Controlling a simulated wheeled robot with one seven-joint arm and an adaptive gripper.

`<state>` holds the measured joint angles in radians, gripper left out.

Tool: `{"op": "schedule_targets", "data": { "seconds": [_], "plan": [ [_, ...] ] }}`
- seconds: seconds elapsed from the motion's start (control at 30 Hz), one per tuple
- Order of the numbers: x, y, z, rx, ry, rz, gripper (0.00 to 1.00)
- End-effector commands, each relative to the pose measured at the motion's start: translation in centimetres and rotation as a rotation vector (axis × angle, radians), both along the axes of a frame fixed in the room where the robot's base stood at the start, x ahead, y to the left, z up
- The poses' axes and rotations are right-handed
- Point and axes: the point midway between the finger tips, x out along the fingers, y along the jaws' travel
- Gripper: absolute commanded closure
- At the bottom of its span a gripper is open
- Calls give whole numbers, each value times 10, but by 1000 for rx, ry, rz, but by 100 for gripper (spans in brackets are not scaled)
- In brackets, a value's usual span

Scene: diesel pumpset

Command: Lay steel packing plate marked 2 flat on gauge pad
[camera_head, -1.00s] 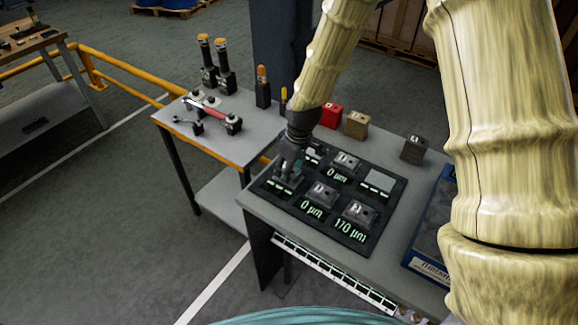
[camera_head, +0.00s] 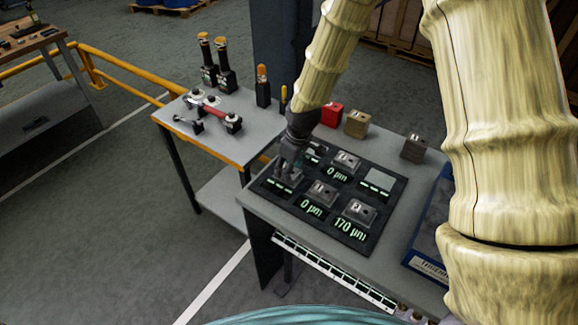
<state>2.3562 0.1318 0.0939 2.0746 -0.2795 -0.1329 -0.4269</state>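A dark gauge board (camera_head: 389,212) lies on the grey bench with several pads. My gripper (camera_head: 288,172) points down over the pad at the board's left corner; it is small and dark, so its finger opening is unclear. Something grey shows under the fingertips, but I cannot tell whether they grip it. Grey steel plates lie on other pads: a back plate (camera_head: 345,161) and a front-middle plate (camera_head: 322,192) by "0 µm" readouts, and a front-right plate (camera_head: 358,211) by "170 µm". Their marks are too small to read surely. The back-right pad (camera_head: 379,179) looks bare and pale.
A red block (camera_head: 331,115), a tan block (camera_head: 356,124) and a dark block (camera_head: 414,148) stand behind the board. A blue box (camera_head: 432,240) sits at the bench's right. A side table (camera_head: 255,130) at left holds tools. My arm covers the right side.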

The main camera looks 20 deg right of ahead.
Motion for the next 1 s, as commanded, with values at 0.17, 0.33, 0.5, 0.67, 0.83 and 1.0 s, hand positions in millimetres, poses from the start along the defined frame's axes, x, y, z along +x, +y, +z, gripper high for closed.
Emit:
{"op": "schedule_targets", "data": {
  "seconds": [0.17, 0.33, 0.5, 0.67, 0.83, 1.0],
  "plan": [
    [0, 0, -4, 1, -1, 0, 99],
    [0, 0, -7, 0, -1, 0, 54],
    [0, 0, -6, 1, -1, 0, 31],
    [0, 0, -7, 1, -1, 0, 31],
    [0, 0, -6, 0, 0, 0, 31],
    [-1, -2, 7, 0, -2, 0, 31]
  ]
}}
